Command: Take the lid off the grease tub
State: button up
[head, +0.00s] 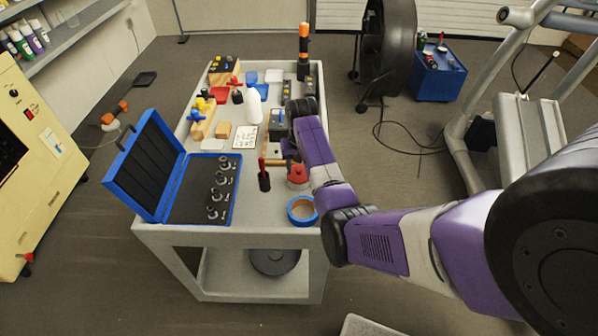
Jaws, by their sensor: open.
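A small tub with a red lid (298,174), which looks like the grease tub, stands on the grey cart (180,236) near its right edge. The red lid sits on top of it with a knob-like bump. My gripper (288,154) is just behind the tub, partly hidden by my purple forearm. Its fingers are small and unclear here, and I see nothing held in it. I cannot tell whether it touches the tub.
A blue ring (290,211) lies in front of the tub. A red-handled tool (264,178) stands to its left, near a wooden-handled hammer (273,162). An open blue socket case (182,200) fills the front left. Bottles and blocks crowd the back.

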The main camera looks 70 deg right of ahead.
aim_at(299, 170)
jog(key=shift+f, duration=0.1)
grip_shut()
dwell(0.3)
notch_tip(299, 170, up, 20)
jog(key=p, duration=0.2)
dwell(0.4)
